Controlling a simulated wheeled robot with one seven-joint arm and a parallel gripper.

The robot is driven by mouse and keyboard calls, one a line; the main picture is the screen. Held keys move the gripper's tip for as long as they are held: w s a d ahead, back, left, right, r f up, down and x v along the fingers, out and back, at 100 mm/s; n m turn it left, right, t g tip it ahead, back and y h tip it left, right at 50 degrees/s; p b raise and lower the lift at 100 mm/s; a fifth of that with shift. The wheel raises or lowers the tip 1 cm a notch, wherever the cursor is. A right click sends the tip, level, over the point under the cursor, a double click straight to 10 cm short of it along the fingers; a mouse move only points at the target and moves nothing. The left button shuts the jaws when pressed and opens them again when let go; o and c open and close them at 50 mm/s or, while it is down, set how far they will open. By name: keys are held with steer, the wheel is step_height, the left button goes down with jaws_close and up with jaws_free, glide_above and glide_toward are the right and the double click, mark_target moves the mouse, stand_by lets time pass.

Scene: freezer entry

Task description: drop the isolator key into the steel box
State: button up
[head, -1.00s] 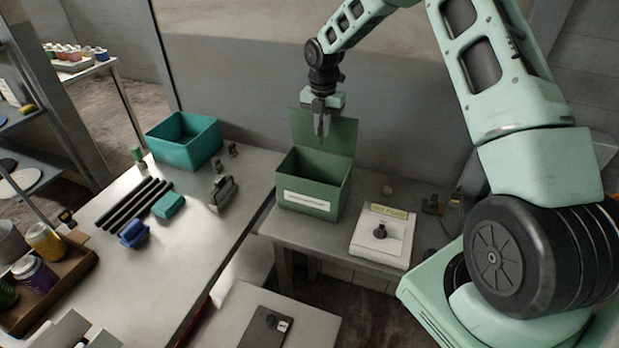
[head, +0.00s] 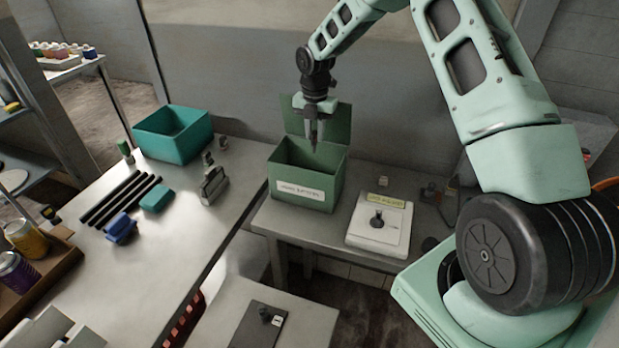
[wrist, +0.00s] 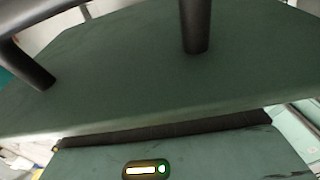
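The green steel box (head: 305,187) stands on the right-hand table with its lid (head: 333,122) raised at the back and a white label on its front. My gripper (head: 313,145) points down over the box opening, near the lid. In the wrist view its two dark fingers (wrist: 120,55) are apart with nothing seen between them, against a green surface. A black knob-like piece (head: 376,220) sits on a white unit with a yellow label. Another small black piece with a white tag (head: 268,317) lies on a dark plate in front. I cannot tell which is the isolator key. The box's inside floor is hidden.
On the left table are a teal bin (head: 172,146), black rods (head: 118,199), a blue item (head: 121,229), a teal block (head: 156,199) and a grey handled object (head: 214,186). The wrist view shows a lit pill-shaped indicator (wrist: 146,170). A gap separates the tables.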

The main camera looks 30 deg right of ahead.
steer(key=shift+o, duration=0.9)
steer(key=shift+r, duration=0.25)
step_height(320, 180, up, 17)
steer(key=b, duration=0.5)
steer(key=shift+a, duration=0.1)
